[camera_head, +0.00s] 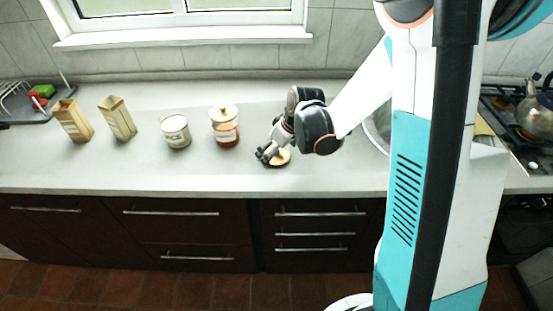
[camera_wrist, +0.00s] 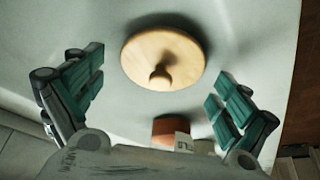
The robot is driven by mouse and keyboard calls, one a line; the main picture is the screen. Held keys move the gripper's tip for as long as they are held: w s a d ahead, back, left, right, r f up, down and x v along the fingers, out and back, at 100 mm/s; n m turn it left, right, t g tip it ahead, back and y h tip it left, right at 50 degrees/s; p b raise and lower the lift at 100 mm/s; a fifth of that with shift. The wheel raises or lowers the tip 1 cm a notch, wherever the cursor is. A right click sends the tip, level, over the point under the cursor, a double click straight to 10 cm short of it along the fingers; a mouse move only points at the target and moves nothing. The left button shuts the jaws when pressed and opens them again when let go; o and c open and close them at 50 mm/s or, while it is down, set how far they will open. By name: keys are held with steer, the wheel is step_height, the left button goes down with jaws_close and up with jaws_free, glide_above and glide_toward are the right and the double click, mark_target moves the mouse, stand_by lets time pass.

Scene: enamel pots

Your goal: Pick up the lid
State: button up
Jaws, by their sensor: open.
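A round, pale wooden lid (camera_wrist: 163,55) with a small knob lies flat on the counter. In the head view the lid (camera_head: 283,157) shows partly behind my gripper (camera_head: 268,156). In the wrist view my gripper (camera_wrist: 158,95) is open, with one green-padded finger on each side. The lid lies between and beyond the fingertips, and neither finger visibly touches it. The gripper is empty and close above the counter.
A lidded jar (camera_head: 225,128) with reddish contents stands left of my gripper. Left of it are an open pot (camera_head: 176,131) and two tall boxes (camera_head: 119,119) (camera_head: 73,121). The counter (camera_head: 200,175) is clear in front. A kettle (camera_head: 536,118) sits on the stove at right.

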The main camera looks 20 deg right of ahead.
steer(key=shift+f, duration=0.1)
steer(key=shift+c, duration=0.2)
steer(key=c, duration=1)
